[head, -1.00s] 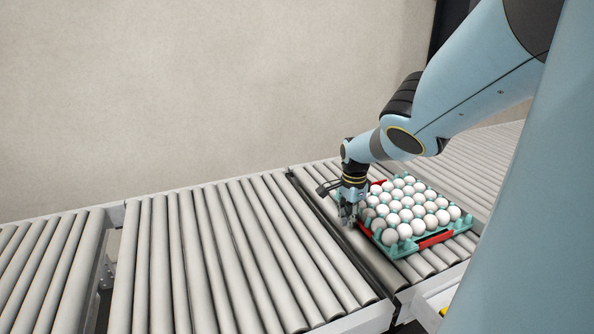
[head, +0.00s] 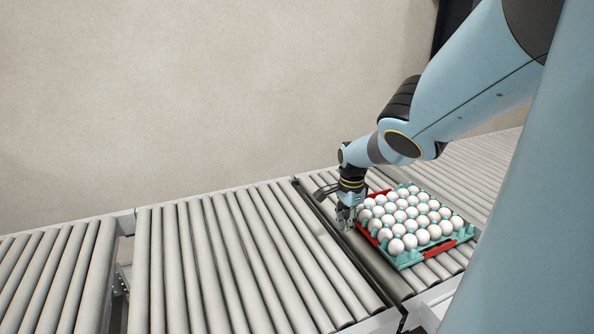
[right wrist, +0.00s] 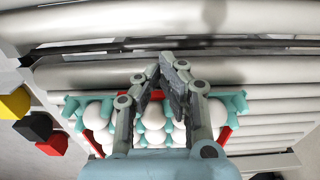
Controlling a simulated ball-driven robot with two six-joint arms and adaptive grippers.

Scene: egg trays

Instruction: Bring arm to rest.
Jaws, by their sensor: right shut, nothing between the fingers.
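My right gripper (head: 346,218) is shut and empty. In the head view it points down just left of the teal egg tray (head: 408,263), over the rollers by the conveyor joint. The tray has red strips and holds several white eggs (head: 410,215). In the right wrist view, my fingers (right wrist: 172,68) lean together with nothing held between them. The tray (right wrist: 238,101) and its eggs (right wrist: 153,117) lie behind and below the fingers, partly hidden by them. My left gripper is not in view.
Roller conveyors (head: 225,260) run across the view, with a dark gap (head: 330,228) between sections beside the tray. The rollers to the left are bare. A plain wall (head: 180,100) stands behind. Yellow (right wrist: 12,105), black and red blocks show at the left in the right wrist view.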

